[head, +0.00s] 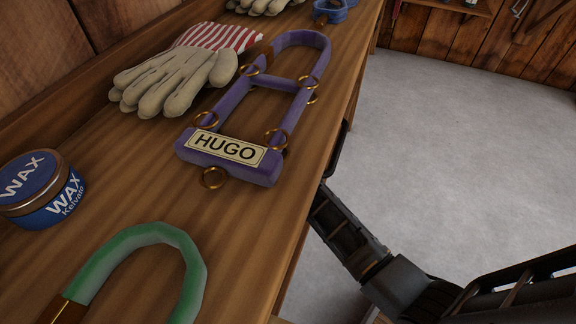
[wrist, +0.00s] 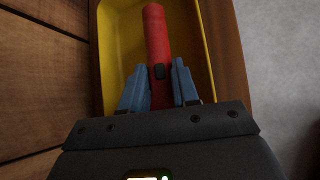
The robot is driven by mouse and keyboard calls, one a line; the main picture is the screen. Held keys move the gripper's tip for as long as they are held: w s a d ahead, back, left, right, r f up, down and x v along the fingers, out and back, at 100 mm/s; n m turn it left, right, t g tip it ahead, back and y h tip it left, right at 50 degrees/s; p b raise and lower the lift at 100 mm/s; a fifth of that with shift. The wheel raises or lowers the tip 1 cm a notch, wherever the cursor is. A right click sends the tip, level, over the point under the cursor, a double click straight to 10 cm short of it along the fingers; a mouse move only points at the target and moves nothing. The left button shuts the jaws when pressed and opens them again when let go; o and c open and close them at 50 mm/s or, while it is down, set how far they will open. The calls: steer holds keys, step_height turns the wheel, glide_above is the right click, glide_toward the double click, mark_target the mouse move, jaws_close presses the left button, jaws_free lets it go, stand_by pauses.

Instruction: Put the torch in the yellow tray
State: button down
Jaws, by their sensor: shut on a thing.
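The torch (wrist: 155,35) is a red cylinder with a dark button, seen in the wrist view. My gripper (wrist: 160,80) has its two blue fingers closed on either side of the torch. The yellow tray (wrist: 118,50) lies behind and beneath the torch in the wrist view. The torch's far end is over the tray's inside. I cannot tell whether the torch touches the tray floor. The near part of the tray is hidden by my gripper. The head view shows neither the torch nor the tray.
In the head view the wooden bench holds a purple halter (head: 232,148) marked HUGO, pale gloves (head: 175,80), a blue wax tin (head: 42,190) and a green curved item (head: 150,238). A wooden wall (wrist: 40,70) stands left of the tray. Grey floor (head: 450,140) is open at right.

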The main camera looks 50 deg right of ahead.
steer(key=shift+w+a+f+b, duration=0.2)
steer(key=shift+w+f+b, duration=0.1)
steer(key=shift+w+f, duration=0.2)
steer(key=shift+w+a+f+b, duration=0.25)
steer(key=shift+w+f, duration=0.15)
steer(key=shift+w, duration=0.1)
steer(key=shift+d, duration=0.1)
steer(key=c, duration=0.8)
jaws_free()
steer(key=shift+f, duration=0.1)
steer(key=shift+c, duration=0.2)
steer(key=p+v, duration=0.3)
steer(key=v, duration=0.2)
steer(key=shift+r, duration=0.35)
steer(key=s+a+p, duration=0.1)
steer(key=s+a, duration=0.1)
steer(key=a, duration=0.1)
steer(key=s+a+p, duration=0.1)
steer(key=s+a, duration=0.1)
steer(key=a, duration=0.1)
steer(key=s+a+p, duration=0.2)
steer(key=a, duration=0.1)
steer(key=shift+s+f, duration=0.2)
steer(key=shift+s, duration=0.1)
steer(key=shift+s+a, duration=0.25)
steer(key=shift+a, duration=0.15)
